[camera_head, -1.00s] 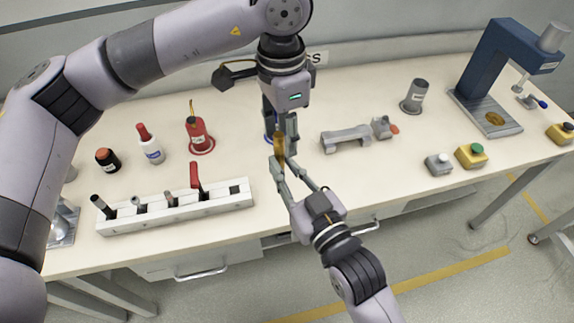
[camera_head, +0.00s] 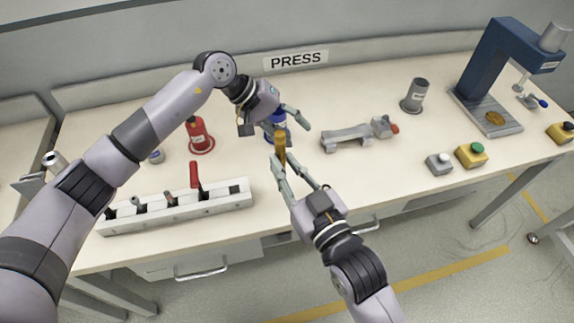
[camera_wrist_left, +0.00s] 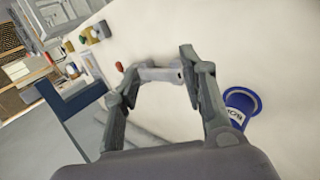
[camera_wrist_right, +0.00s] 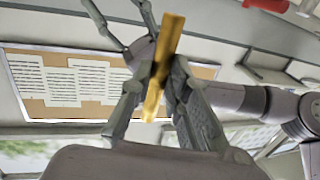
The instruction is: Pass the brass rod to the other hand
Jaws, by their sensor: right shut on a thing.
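The brass rod (camera_head: 280,148) is a short golden bar. It stands upright above the front part of the bench, held in the fingertips of my right gripper (camera_head: 281,166). In the right wrist view the rod (camera_wrist_right: 165,65) crosses between the two fingers and sticks out beyond them at both ends. My left gripper (camera_head: 292,126) is just behind and above the rod in the head view, pointing to the right. The left wrist view shows its fingers (camera_wrist_left: 160,64) spread wide with no rod between them. The left arm hides part of the bench.
A blue labelled cup (camera_head: 277,120) stands close behind the grippers. A grey vise-like fixture (camera_head: 347,137) lies to the right. A white rack (camera_head: 225,202) with handled tools is at the front left, a red bottle (camera_head: 199,135) behind it. The press (camera_head: 483,70) stands far right.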

